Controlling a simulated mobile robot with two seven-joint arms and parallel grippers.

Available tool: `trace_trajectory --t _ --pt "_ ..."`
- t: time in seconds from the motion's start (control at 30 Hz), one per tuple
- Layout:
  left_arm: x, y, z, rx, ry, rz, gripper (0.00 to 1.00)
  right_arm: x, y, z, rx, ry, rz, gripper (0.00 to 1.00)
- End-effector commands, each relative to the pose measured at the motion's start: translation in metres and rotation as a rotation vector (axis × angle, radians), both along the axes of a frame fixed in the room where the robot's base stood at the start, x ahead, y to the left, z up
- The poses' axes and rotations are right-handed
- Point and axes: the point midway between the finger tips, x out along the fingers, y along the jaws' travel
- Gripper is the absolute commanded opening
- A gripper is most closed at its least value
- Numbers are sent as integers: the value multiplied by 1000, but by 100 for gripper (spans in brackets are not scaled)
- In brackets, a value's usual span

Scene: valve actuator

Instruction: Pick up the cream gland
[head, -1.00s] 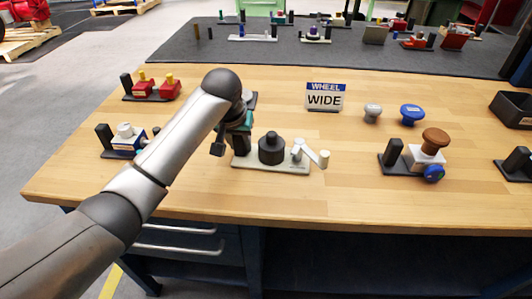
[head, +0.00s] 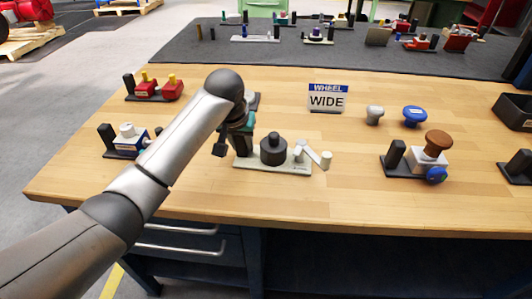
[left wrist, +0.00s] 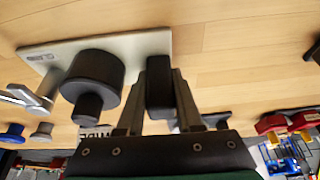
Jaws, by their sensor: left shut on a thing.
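The cream gland is a unit with a flat cream plate (head: 285,168), a black stepped cylinder (head: 273,149) and a pale lever with a cream end (head: 326,160). It appears to lie flat on the bench. In the left wrist view its plate (left wrist: 40,55) carries the black cylinder (left wrist: 92,80) and a black upright block (left wrist: 159,82). My left gripper (head: 234,147) is at the plate's left end, shut on that block; its fingers (left wrist: 160,100) stand on both sides of it. My arm partly hides this grip in the head view. My right gripper is not in view.
A sign reading WHEEL WIDE (head: 327,98) stands behind. A pale knob (head: 375,115) and a blue knob (head: 414,116) are to the right, near a brown-topped unit (head: 437,146). Red (head: 158,89) and blue-white (head: 127,138) units stand left. Bench in front is clear.

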Motion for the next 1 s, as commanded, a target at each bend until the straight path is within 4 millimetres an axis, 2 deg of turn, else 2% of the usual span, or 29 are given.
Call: trace_trajectory --t 0.17,0.27,0.53,0.7,0.77,1.0 --pt "1 0 5 -3 -7 0 0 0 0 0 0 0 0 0" --pt "2 -1 15 -4 -9 0 0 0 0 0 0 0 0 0" --pt "2 -2 67 -5 -11 -2 0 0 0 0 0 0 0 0" --pt "1 -1 90 -4 -7 0 0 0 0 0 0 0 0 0" --pt "1 -1 87 -3 -3 0 0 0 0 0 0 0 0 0" --pt "1 0 43 -3 -1 1 0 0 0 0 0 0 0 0"
